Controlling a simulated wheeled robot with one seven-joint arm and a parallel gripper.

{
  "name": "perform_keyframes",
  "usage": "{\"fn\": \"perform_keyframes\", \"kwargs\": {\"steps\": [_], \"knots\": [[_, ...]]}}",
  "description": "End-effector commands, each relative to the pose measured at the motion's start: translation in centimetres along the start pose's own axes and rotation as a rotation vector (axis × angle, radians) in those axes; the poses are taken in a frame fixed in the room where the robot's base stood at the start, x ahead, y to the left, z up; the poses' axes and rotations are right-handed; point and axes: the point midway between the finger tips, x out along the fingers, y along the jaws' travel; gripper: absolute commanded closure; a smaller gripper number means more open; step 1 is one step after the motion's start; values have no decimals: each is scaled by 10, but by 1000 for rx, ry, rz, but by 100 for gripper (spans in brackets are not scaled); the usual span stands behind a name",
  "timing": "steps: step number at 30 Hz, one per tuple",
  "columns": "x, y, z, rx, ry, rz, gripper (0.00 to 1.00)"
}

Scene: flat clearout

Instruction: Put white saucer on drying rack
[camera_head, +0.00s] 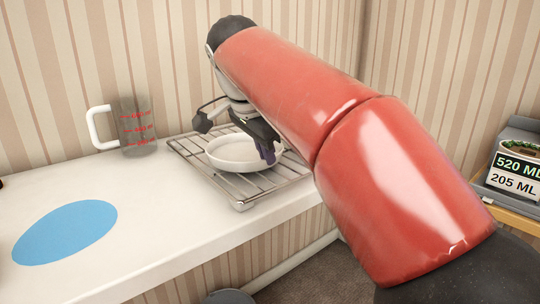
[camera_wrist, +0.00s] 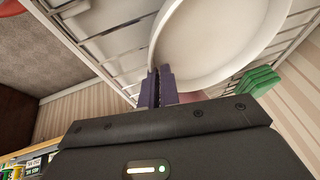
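The white saucer (camera_head: 232,153) is a round, shallow dish. It lies roughly level over the wire drying rack (camera_head: 190,155), touching it or just above; I cannot tell which. My gripper (camera_head: 266,152) is at the saucer's right rim, with its dark fingers pointing down. In the wrist view, the fingers of my gripper (camera_wrist: 160,86) are close together with the rim of the saucer (camera_wrist: 215,35) between them. The rack's wires (camera_wrist: 115,45) show behind the saucer.
A clear measuring jug (camera_head: 135,128) with red marks stands left of the rack. A blue oval mat (camera_head: 65,232) lies on the white counter (camera_head: 150,215). A green object (camera_wrist: 253,81) is near the saucer in the wrist view. Boxed goods (camera_head: 512,170) stand far right.

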Motion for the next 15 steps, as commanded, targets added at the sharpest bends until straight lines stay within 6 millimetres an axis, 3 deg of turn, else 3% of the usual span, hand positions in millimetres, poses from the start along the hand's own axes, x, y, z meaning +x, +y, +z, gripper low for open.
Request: {"fn": "perform_keyframes", "kwargs": {"steps": [1, 7, 15], "knots": [[0, 0, 0, -2, -1, 3, 95], [0, 0, 0, -2, -1, 2, 69], [-1, 0, 0, -1, -1, 1, 68]]}}
